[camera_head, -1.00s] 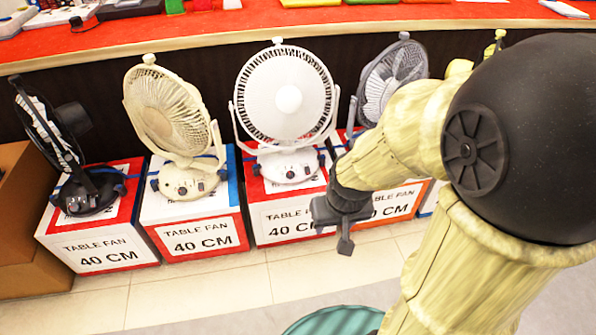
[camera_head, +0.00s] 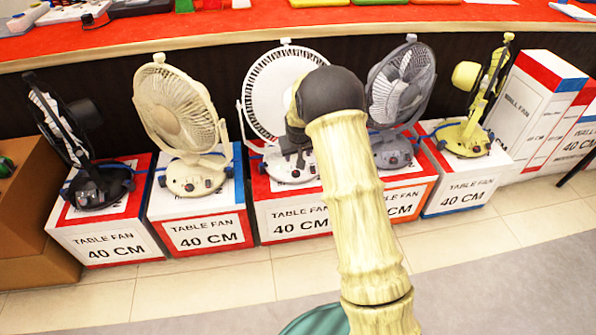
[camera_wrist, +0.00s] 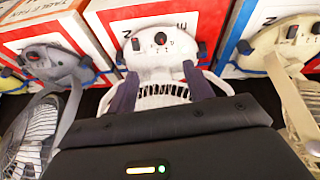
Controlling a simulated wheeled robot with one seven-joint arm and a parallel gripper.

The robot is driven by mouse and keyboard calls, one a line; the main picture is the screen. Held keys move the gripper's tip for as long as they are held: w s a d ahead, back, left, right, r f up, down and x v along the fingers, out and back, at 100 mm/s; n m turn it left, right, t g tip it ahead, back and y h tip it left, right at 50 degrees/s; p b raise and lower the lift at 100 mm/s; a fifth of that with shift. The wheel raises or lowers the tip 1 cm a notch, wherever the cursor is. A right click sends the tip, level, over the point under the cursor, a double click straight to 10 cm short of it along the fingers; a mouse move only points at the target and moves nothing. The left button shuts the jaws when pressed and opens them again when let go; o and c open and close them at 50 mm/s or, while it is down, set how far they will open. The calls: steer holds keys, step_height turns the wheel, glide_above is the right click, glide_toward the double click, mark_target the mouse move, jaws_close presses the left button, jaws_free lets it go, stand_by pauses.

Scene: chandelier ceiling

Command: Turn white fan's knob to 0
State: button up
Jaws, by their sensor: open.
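The white fan (camera_head: 262,90) stands upright on a box at the middle of the row. My arm covers its right part in the head view. Its white base (camera_head: 287,174) is partly visible below my gripper (camera_head: 297,148). In the wrist view the fan's base (camera_wrist: 158,62) is upside down at the top middle, with a dark knob (camera_wrist: 160,38) and small markings around it. A second small dark control (camera_wrist: 136,44) sits beside the knob. My gripper's dark fingers (camera_wrist: 160,78) are apart and empty, one on each side of the base; I cannot tell whether they touch it.
A cream fan (camera_head: 178,108) stands to the left, and a grey fan (camera_head: 402,85) close on the right. A black fan (camera_head: 62,140) and a yellow fan (camera_head: 482,95) stand at the row's ends. A red-topped counter (camera_head: 210,22) runs behind. The tiled floor (camera_head: 200,280) in front is clear.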

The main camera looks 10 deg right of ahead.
steer(key=shift+w+a+f, duration=0.1)
steer(key=shift+w+f, duration=0.25)
steer(key=shift+w, duration=0.2)
steer(key=b, duration=0.3)
glide_toward(296, 173)
steer(key=b+x, duration=0.1)
steer(key=x, duration=0.4)
steer(key=b+x, duration=0.1)
steer(key=x, duration=0.1)
steer(key=shift+a+f+b, duration=0.3)
steer(key=shift+w+d+f, duration=0.3)
steer(key=shift+f, duration=0.2)
